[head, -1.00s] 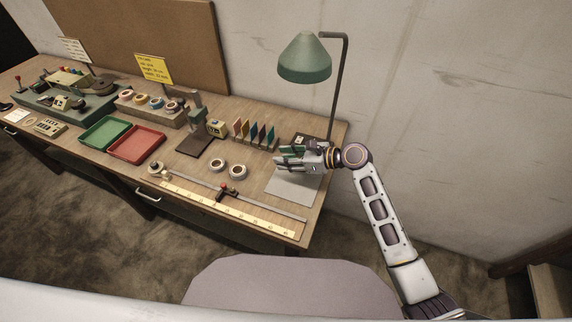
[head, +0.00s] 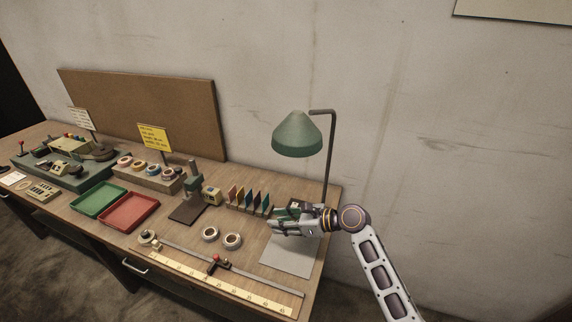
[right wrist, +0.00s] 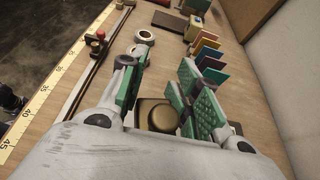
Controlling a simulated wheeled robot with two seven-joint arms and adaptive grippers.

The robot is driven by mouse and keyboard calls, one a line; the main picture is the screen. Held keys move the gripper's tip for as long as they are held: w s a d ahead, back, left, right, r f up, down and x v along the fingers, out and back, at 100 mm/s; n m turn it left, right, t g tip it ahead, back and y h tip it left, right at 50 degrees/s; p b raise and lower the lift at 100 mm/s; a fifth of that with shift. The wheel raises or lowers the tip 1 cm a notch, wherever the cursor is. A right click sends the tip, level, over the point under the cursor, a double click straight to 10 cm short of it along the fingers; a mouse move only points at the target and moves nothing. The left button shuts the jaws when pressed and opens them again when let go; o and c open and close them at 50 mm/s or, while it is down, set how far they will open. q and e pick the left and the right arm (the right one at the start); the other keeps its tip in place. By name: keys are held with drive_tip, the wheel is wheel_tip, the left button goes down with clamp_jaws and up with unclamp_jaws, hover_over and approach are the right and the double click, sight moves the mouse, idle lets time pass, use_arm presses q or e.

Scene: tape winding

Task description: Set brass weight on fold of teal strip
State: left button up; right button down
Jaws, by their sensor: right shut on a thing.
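My right gripper (head: 275,224) is at the right end of the bench, above the back of a grey sheet. In the right wrist view it (right wrist: 158,95) has green ribbed pads on both sides of a round brass weight (right wrist: 160,116), and it is shut on the weight. The weight's underside is hidden, so I cannot tell whether it touches the bench. The teal strip (head: 267,206) seems to be the nearest card in the coloured row, just left of the gripper in the head view. Its fold cannot be made out. My left gripper is out of view.
A green lamp (head: 297,135) stands behind the gripper. The grey sheet (head: 290,260) lies in front. Two tape rolls (head: 232,241), a long ruler (head: 215,284) and a rail with a red knob are to the left. Red (head: 130,212) and green trays lie farther left.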

drive_tip(key=shift+r, duration=0.1)
drive_tip(key=r, duration=0.2)
drive_tip(key=d+r, duration=0.1)
drive_tip(key=r, duration=0.5)
drive_tip(key=shift+s+d, duration=0.1)
drive_tip(key=shift+d, duration=0.2)
drive_tip(key=d+r+m+t, duration=0.2)
drive_tip(key=d+r, duration=0.4)
drive_tip(key=d, duration=0.4)
drive_tip(key=s+d+f+m+t+h, duration=0.1)
drive_tip(key=s+d, duration=0.2)
drive_tip(key=d, duration=0.7)
drive_tip(key=s+d+f, duration=0.3)
drive_tip(key=f, duration=0.4)
drive_tip(key=shift+s+d+f+m+t+h, duration=0.3)
drive_tip(key=shift+s+t+h, duration=0.1)
drive_tip(key=shift+w+a+f, duration=0.1)
